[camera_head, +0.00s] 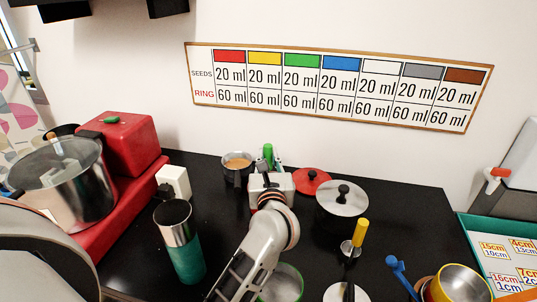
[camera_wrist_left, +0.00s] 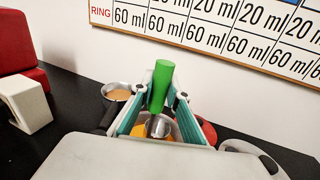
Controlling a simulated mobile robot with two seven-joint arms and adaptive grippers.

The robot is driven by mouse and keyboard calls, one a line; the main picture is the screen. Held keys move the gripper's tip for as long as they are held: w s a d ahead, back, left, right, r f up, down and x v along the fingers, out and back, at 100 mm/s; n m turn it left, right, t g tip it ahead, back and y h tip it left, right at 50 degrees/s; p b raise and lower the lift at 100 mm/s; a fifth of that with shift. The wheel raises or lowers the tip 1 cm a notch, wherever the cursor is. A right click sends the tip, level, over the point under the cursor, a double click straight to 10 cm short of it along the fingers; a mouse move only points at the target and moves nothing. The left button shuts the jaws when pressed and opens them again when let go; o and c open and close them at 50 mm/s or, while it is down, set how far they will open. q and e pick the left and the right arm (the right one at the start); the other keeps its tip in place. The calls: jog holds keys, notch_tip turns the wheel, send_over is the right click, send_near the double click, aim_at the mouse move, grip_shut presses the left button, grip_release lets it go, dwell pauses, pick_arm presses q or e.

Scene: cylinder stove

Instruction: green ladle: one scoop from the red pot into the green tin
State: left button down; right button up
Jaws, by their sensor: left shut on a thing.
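My left gripper (camera_head: 272,172) is at the back middle of the black counter, shut on the green ladle (camera_head: 267,152). In the left wrist view the ladle's green handle (camera_wrist_left: 160,85) stands up between the teal fingers, with its small steel bowl (camera_wrist_left: 158,127) below. Orange material shows under the bowl, but I cannot tell whether the bowl touches it or holds any. The red pot is not clearly visible; a red lid (camera_head: 312,181) lies right of the gripper. The green tin (camera_head: 284,284), a green-rimmed round container, is partly hidden by my left arm. My right gripper is not in view.
A small pot (camera_head: 237,163) with orange-brown contents stands left of the gripper. A teal-and-steel cup (camera_head: 180,243), a steel lid (camera_head: 342,199), a yellow-handled ladle (camera_head: 358,235) and a yellow tin (camera_head: 460,284) surround the arm. A large pot (camera_head: 65,180) stands left.

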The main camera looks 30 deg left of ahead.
pick_arm(q)
notch_tip(320, 180, down, 3)
jog(key=shift+r+b, duration=0.2)
jog(key=shift+b, duration=0.55)
jog(key=shift+f+b, duration=0.45)
jog(key=shift+f, duration=0.2)
jog(key=shift+f+b, duration=0.65)
jog(key=shift+f, duration=0.55)
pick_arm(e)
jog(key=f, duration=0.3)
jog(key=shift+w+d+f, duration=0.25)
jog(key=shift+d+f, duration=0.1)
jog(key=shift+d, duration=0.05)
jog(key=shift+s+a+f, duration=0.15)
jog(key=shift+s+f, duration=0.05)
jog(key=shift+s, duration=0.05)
